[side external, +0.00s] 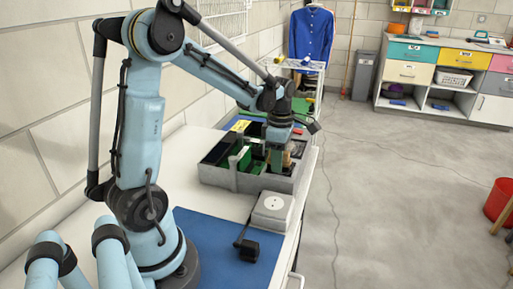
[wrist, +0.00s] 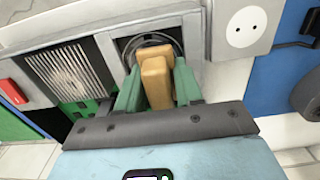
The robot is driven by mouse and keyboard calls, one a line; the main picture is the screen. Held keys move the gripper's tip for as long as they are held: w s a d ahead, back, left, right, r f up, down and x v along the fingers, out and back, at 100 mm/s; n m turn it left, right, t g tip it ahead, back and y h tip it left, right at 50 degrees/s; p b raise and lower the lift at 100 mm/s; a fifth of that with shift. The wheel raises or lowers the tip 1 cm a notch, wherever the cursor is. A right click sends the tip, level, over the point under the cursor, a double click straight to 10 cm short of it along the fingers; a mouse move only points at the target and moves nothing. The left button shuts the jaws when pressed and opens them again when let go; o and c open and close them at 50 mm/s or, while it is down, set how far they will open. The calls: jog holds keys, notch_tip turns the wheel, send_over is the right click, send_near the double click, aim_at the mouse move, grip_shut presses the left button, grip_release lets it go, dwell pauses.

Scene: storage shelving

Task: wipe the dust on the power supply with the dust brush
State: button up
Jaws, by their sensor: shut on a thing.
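My gripper (wrist: 152,85) has green fingers shut on the tan wooden handle of the dust brush (wrist: 156,76). The brush end reaches toward a round dark fan opening (wrist: 124,43) in a pale grey part, which looks like the power supply (wrist: 108,50). The bristles are hidden, so I cannot tell whether they touch it, and no dust can be made out. In the side external view, my gripper (side external: 277,152) points down into the right part of an open grey case (side external: 240,182) with green boards inside.
A white socket box (side external: 272,210) stands close in front of the case, with a black plug (side external: 247,249) on the blue mat (side external: 215,228). A silver finned heatsink (wrist: 68,70) and a red part (wrist: 11,91) lie left of the fan opening. Bare white bench shows left of the case.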

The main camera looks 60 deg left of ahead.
jog(key=shift+s+d, duration=0.85)
jog(key=shift+d, duration=0.05)
jog(key=shift+w+a, duration=2.45)
jog(key=shift+a, duration=0.05)
jog(key=shift+w+d, duration=0.25)
jog(key=shift+d, duration=0.15)
jog(key=shift+s+d, duration=2.35)
jog(key=shift+d, duration=0.1)
jog(key=shift+w+a, duration=2.45)
jog(key=shift+a, duration=0.05)
notch_tip(320, 180, up, 3)
jog(key=shift+s+d+r, duration=0.1)
jog(key=shift+r, duration=2.5)
